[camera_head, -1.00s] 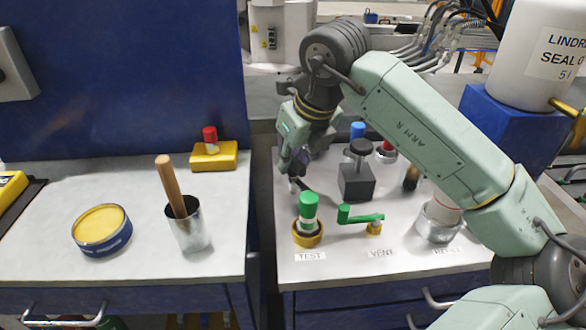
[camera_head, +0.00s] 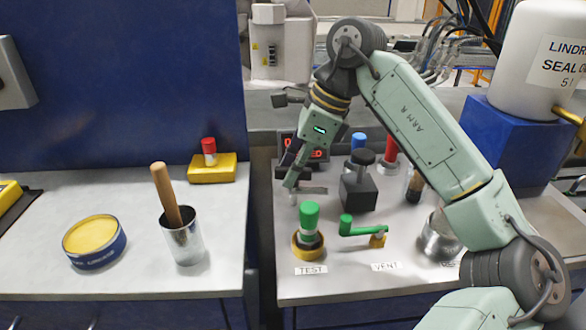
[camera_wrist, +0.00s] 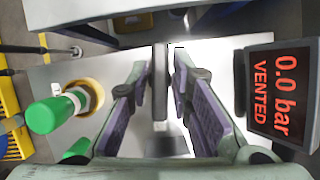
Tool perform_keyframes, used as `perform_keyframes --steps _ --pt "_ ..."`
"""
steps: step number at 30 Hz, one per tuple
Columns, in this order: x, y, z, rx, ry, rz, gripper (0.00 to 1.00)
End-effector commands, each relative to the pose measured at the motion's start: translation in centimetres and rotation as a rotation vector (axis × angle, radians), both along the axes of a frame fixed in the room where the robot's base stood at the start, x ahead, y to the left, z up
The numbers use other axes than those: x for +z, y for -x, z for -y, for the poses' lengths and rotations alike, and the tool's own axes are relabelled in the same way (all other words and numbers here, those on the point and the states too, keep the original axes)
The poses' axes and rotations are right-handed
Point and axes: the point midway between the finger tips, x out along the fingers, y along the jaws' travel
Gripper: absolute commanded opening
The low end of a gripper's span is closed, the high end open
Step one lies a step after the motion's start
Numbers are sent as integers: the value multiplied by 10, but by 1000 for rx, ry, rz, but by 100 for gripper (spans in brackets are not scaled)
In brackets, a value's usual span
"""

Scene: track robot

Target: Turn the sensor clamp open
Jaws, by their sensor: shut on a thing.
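The sensor clamp shows as a flat grey lever (camera_head: 315,190) low over the right-hand bench, behind the green-capped TEST fitting. In the wrist view the grey lever (camera_wrist: 160,88) runs lengthwise between my fingers. My gripper (camera_head: 292,182) points down at the lever's left end and is shut on it. In the wrist view my gripper (camera_wrist: 158,78) has its two purple-grey fingers on either side of the lever. The clamp's body is mostly hidden by the fingers, and I cannot tell how far the clamp has turned.
The green-capped TEST fitting (camera_head: 309,228) stands close in front; the green VENT handle (camera_head: 362,226) and a dark block with a knob (camera_head: 358,190) are to the right. A display (camera_wrist: 279,97) reads 0.0 bar, VENTED. The left bench holds a cup (camera_head: 183,243) and a tin (camera_head: 95,246).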

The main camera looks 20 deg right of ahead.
Motion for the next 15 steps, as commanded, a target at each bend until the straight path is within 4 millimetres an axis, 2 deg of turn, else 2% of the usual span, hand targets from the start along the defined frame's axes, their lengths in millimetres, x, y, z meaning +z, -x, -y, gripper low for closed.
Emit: perform_keyframes --steps 6,15 --pt "0 0 0 104 0 0 0" --pt "0 0 0 160 1 -1 0"
